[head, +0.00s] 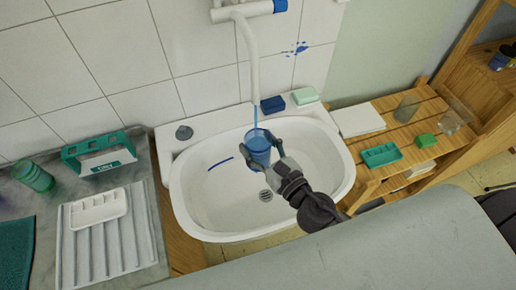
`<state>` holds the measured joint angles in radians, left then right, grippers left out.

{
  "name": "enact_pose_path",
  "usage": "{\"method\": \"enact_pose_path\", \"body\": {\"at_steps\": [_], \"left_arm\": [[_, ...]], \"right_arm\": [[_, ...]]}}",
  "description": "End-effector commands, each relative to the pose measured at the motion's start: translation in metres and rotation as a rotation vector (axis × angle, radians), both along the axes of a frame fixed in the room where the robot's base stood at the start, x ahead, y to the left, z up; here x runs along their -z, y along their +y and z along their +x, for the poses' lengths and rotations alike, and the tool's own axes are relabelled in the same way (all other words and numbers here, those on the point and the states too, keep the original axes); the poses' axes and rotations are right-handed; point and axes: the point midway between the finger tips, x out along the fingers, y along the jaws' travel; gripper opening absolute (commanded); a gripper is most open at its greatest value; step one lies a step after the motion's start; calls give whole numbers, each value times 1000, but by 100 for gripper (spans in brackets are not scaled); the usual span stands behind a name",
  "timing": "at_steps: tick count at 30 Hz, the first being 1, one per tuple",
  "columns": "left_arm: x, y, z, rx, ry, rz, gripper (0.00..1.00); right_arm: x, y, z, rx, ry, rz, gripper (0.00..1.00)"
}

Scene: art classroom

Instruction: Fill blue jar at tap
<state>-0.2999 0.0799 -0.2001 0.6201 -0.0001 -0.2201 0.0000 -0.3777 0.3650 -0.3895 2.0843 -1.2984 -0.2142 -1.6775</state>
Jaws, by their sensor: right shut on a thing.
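The blue jar (259,149) is see-through and is held upright over the white sink basin (213,205). My right gripper (270,155) reaches in from the lower right and is shut on the jar. A thin blue stream of water (255,116) runs from the spout down to the jar's mouth. The water level inside the jar is hard to tell. My left gripper is not in view.
A dark blue block (272,105) and a green-white block (304,96) lie on the sink's back ledge. A wooden shelf (411,150) on the right holds a green tray (381,155) and glasses. A grey counter (150,262) on the left holds a ribbed drainer (110,255) and a green jar (34,176).

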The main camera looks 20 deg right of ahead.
Motion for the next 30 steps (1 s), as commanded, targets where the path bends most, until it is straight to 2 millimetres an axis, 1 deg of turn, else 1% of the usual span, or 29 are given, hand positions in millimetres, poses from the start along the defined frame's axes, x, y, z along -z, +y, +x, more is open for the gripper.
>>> {"method": "enact_pose_path", "body": {"at_steps": [9, 21, 30], "left_arm": [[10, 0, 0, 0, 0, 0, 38], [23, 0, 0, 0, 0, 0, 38], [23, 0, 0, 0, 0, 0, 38]], "right_arm": [[1, 7, -26, 0, 1, 2, 24], [1, 13, -55, 1, 0, 1, 24], [-1, 14, -59, 1, -2, 1, 24]]}}
